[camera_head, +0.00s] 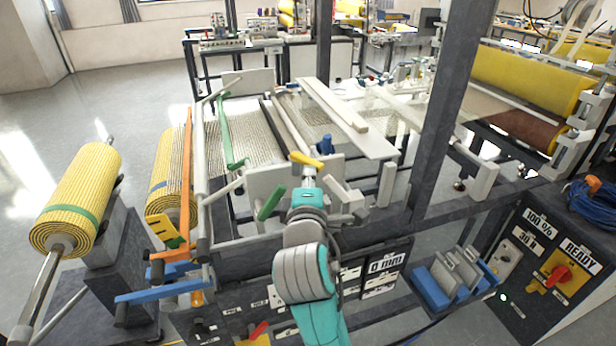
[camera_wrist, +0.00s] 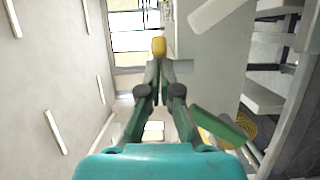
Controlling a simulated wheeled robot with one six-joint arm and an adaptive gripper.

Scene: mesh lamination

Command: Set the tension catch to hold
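A short yellow handle (camera_head: 306,159) stands on the near side of the web frame, just at the tips of my gripper (camera_head: 309,176). I cannot tell for sure whether it is the tension catch, and no hold marking is legible. In the wrist view the yellow handle (camera_wrist: 158,46) shows just beyond the fingertips (camera_wrist: 159,75). The fingers are drawn close together. I cannot tell whether they touch or grip the handle. A green handle (camera_head: 270,203) sits to the left of my gripper; a green bar also shows in the wrist view (camera_wrist: 217,125).
A long green lever (camera_head: 225,135) and an orange bar (camera_head: 186,180) lie left. Yellow mesh rolls (camera_head: 77,200) stand farther left. A dark upright post (camera_head: 446,110) rises to the right. A "0 mm" display (camera_head: 386,264) and a blue holder (camera_head: 432,288) are low in front.

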